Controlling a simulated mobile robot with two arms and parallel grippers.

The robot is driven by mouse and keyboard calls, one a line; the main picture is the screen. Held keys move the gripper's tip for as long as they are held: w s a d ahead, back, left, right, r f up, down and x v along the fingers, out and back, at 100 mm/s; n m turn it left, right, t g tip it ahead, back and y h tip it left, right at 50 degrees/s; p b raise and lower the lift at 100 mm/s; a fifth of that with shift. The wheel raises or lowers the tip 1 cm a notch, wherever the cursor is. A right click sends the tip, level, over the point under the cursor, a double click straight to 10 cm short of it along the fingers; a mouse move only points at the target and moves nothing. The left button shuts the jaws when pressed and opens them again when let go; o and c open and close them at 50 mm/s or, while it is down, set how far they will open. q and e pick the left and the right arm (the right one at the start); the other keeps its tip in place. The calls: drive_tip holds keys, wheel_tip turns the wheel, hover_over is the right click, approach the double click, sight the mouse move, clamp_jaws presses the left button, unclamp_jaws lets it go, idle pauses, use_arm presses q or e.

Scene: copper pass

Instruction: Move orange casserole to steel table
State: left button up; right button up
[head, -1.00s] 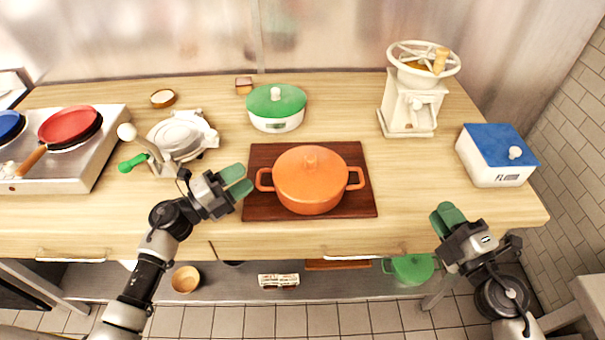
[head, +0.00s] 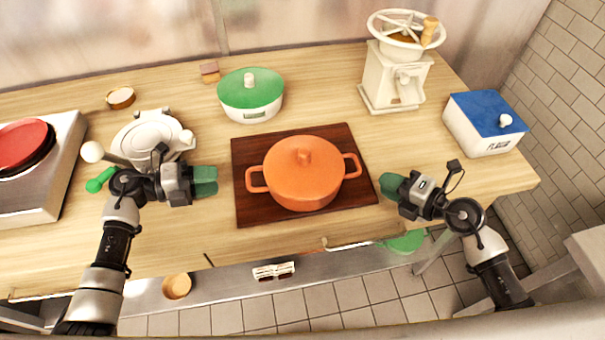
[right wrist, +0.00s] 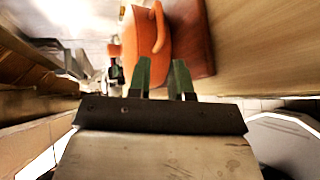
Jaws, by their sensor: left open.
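The orange casserole (head: 304,178), lidded and with a loop handle on each side, sits on a dark wooden board (head: 250,213) on the wooden counter. My left gripper (head: 206,180) is open and empty, left of the left handle and apart from it. My right gripper (head: 391,186) is just beyond the board's right edge, pointing toward the right handle. In the right wrist view its two green fingers (right wrist: 162,76) are apart with nothing between them, and the casserole (right wrist: 139,45) with its handle lies ahead. No steel table can be made out for certain.
A green-lidded pot (head: 251,98), a cream grinder (head: 395,80) and a blue-lidded box (head: 484,125) stand behind and right. A white scale-like device (head: 150,135) is close behind my left gripper. A pale grey surface (head: 590,255) shows at the right edge.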

sight(248, 176)
use_arm(q)
drive_tip(key=x, duration=0.9)
use_arm(e)
drive_tip(key=x, duration=0.8)
drive_tip(key=shift+w+a, duration=0.15)
drive_tip(key=shift+w, duration=0.1)
use_arm(q)
drive_tip(key=c, duration=0.4)
use_arm(e)
clamp_jaws()
use_arm(q)
clamp_jaws()
drive_tip(key=shift+r, duration=0.1)
